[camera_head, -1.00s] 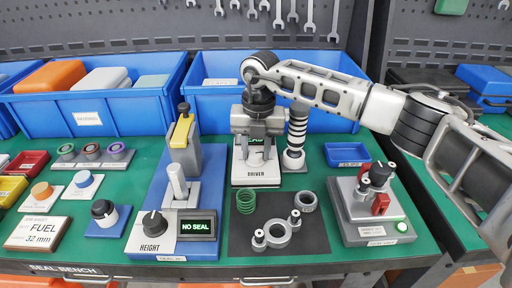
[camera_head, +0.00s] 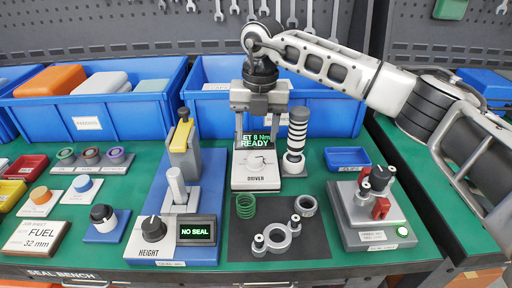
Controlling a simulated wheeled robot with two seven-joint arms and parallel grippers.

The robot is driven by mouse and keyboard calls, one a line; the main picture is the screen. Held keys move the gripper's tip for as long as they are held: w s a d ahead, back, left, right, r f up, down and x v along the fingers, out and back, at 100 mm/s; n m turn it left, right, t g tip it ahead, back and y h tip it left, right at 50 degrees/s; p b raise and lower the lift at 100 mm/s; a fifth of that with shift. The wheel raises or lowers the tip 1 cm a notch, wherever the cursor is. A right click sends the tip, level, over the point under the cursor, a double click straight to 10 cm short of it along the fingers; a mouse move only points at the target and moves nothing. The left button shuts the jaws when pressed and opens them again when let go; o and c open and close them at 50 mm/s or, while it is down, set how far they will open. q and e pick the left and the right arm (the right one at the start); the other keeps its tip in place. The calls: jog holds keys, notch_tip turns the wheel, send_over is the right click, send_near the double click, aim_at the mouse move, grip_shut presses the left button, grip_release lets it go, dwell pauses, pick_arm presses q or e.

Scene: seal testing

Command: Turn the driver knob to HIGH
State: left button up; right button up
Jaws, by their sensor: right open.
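The driver (camera_head: 256,184) is a white box labelled DRIVER at the back middle of the green bench. Its white knob (camera_head: 257,162) sits on the sloped face. The driver's display (camera_head: 257,140) shows green text, partly covered, reading "ET 8 Nm" and "READY". My right gripper (camera_head: 258,112) hangs above the driver with its two fingers apart, pointing down, one on each side of the display. It is empty and stands clear of the knob. Any HIGH mark is too small to read. My left gripper is out of view.
A striped black-and-white tool (camera_head: 297,135) stands close to the driver's right. The blue height stand (camera_head: 208,190), with a NO SEAL display, is to the left. Blue bins (camera_head: 215,108) stand behind. A dark mat (camera_head: 275,240) with a metal flange (camera_head: 277,236) lies in front.

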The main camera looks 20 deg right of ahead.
notch_tip(320, 180, up, 10)
jog(key=shift+d+f, duration=0.2)
jog(key=shift+f, duration=0.05)
dwell(1.4)
